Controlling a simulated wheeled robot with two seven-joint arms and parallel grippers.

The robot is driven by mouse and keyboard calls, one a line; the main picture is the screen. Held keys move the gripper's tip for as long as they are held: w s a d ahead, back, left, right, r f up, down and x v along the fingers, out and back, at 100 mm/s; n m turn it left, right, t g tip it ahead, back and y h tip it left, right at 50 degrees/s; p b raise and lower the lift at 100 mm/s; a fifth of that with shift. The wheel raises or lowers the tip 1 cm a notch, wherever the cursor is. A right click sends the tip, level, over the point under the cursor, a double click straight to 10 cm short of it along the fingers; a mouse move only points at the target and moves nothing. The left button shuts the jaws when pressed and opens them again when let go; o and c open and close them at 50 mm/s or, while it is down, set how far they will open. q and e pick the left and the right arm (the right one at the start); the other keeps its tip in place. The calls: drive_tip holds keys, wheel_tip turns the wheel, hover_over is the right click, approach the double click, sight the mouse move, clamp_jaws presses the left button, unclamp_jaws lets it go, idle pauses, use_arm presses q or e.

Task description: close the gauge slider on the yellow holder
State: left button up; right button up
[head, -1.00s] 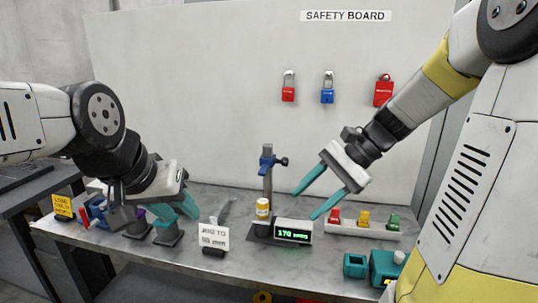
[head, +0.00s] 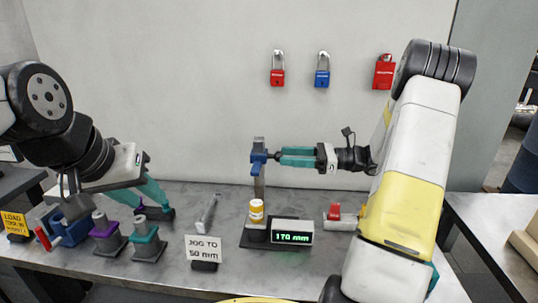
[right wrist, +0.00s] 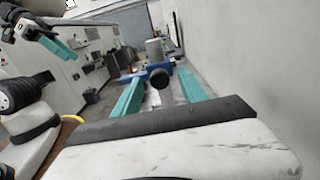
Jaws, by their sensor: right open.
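The gauge stands at the table's middle: an upright grey post with a blue slider (head: 258,157) near its top. The slider's dark knob (right wrist: 160,78) faces the right wrist camera. Lower down, a yellow-and-white holder (head: 256,210) stands on the dark base at the post, well below the slider. A display (head: 293,232) beside it reads 170 mm. My right gripper (head: 281,156) is open, level with the slider, its teal fingers pointing left; in the right wrist view the knob shows between them. My left gripper (head: 152,205) is low at the left, its fingers apart.
A sign (head: 204,248) reads "JOG TO 50 mm". Purple (head: 108,236) and teal (head: 147,240) blocks, and a blue vise-like tool (head: 68,229), stand at left. Padlocks (head: 322,70) hang on the back board.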

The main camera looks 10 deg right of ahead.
sight(279, 156)
drive_tip(key=shift+x, duration=1.6)
clamp_jaws()
wheel_tip(279, 156, down, 10)
unclamp_jaws()
drive_tip(key=shift+r, duration=0.1)
